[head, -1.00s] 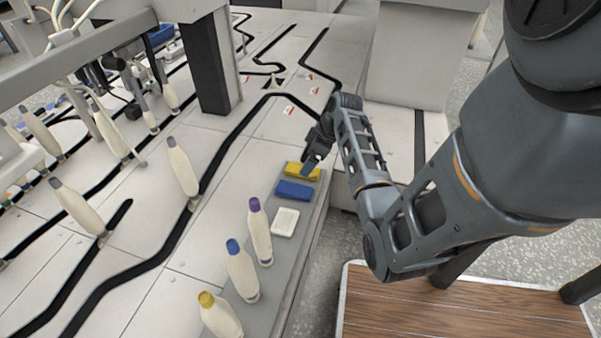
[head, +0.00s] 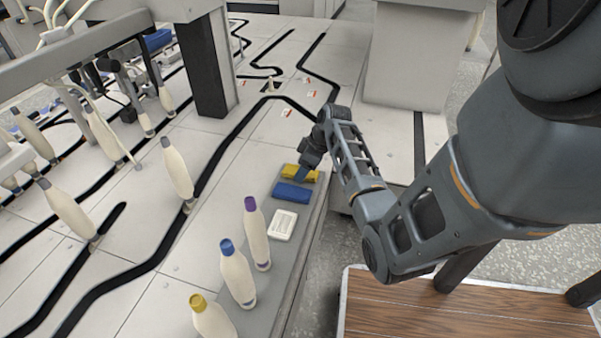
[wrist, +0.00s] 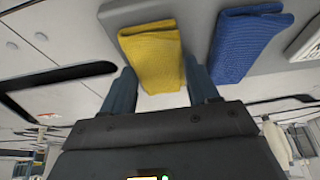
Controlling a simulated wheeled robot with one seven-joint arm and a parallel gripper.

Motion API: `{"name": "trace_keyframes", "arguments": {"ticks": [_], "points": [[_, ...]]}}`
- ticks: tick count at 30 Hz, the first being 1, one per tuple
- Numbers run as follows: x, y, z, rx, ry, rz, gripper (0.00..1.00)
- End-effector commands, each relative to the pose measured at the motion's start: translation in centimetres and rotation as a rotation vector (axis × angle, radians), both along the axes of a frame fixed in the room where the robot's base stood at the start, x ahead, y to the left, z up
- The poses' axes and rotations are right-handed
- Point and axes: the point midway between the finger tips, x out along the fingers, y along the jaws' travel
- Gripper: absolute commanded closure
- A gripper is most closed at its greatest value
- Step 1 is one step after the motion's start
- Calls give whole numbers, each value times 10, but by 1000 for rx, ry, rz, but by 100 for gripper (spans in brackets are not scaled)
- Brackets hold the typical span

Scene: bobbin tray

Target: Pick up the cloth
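Two folded cloths lie on the grey ledge. The yellow cloth (head: 307,175) is farther back, and the blue cloth (head: 291,192) is just in front of it. In the wrist view my gripper (wrist: 162,84) is open, with one finger on each side of the yellow cloth (wrist: 152,55). The near end of the cloth reaches between the fingers, with gaps visible; I cannot tell exact contact. The blue cloth (wrist: 247,42) lies beside the right finger, apart from it.
A white block (head: 283,225) lies in front of the blue cloth. Bottles with purple (head: 256,235), blue (head: 238,275) and yellow (head: 212,318) caps stand along the ledge (head: 285,262). Black-tracked tables with bottles lie left. A wooden surface (head: 460,310) is at lower right.

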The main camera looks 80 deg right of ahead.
Motion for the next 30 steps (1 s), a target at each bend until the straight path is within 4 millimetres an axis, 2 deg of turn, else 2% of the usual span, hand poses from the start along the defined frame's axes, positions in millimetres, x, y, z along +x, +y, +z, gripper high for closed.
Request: {"name": "trace_keyframes", "arguments": {"ticks": [1,8,16,20,23,28,30], "points": [[0,0,0,0,0,0,48],[0,0,0,0,0,0,70],[0,0,1,0,0,0,71],[0,0,9,-1,-1,0,71],[1,0,20,-1,-1,1,71],[0,0,50,-2,-2,1,71],[-18,0,56,0,-1,-4,71]]}}
